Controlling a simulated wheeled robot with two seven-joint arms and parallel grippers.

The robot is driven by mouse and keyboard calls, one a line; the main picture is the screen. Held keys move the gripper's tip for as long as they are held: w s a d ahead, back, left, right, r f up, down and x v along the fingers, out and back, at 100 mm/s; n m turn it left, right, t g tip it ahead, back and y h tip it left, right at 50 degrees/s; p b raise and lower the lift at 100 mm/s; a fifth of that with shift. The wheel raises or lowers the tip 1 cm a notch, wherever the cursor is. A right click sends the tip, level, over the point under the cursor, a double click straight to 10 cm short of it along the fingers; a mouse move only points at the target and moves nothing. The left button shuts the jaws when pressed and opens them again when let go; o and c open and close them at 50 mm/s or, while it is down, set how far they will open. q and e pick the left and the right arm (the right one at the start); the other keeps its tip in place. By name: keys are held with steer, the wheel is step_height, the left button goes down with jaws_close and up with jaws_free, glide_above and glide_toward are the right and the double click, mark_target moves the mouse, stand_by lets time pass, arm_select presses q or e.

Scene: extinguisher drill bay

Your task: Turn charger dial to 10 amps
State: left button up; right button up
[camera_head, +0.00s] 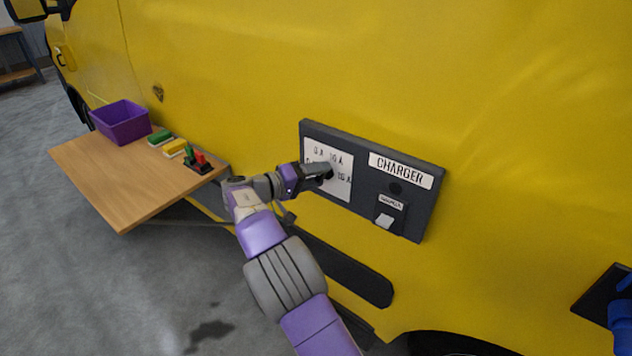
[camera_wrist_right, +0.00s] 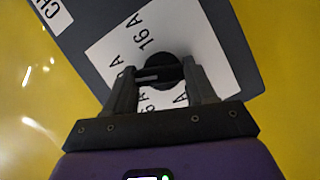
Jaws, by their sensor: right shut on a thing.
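The charger panel (camera_head: 365,205) is a dark grey box fixed on the side of a yellow vehicle. Its white dial plate (camera_head: 318,152) carries amp marks, of which "16 A" reads clearly in the right wrist view (camera_wrist_right: 113,55). The black dial (camera_wrist_right: 160,74) sits on this plate; in the head view my gripper mostly hides it. My right gripper (camera_head: 326,171) is at the dial, and in the right wrist view its two fingers (camera_wrist_right: 162,90) are shut on it. I cannot read where the dial points. My left gripper is not in view.
A wooden table (camera_head: 105,175) at left holds a purple bin (camera_head: 122,123) and green, yellow and red small items. A dark-and-blue object (camera_head: 612,300) is at the right edge.

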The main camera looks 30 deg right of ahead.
steer(key=shift+m+t+y+b, duration=0.3)
steer(key=shift+m+b, duration=0.2)
stand_by(0.3)
steer(key=o, duration=1)
steer(key=shift+o, duration=0.2)
steer(key=shift+a, duration=0.1)
steer(key=a+r+p, duration=0.1)
steer(key=a, duration=0.6)
steer(key=shift+s+r+p, duration=0.2)
steer(key=shift+r+p, duration=0.05)
steer(key=shift+p, duration=0.15)
steer(key=shift+a+f, duration=0.1)
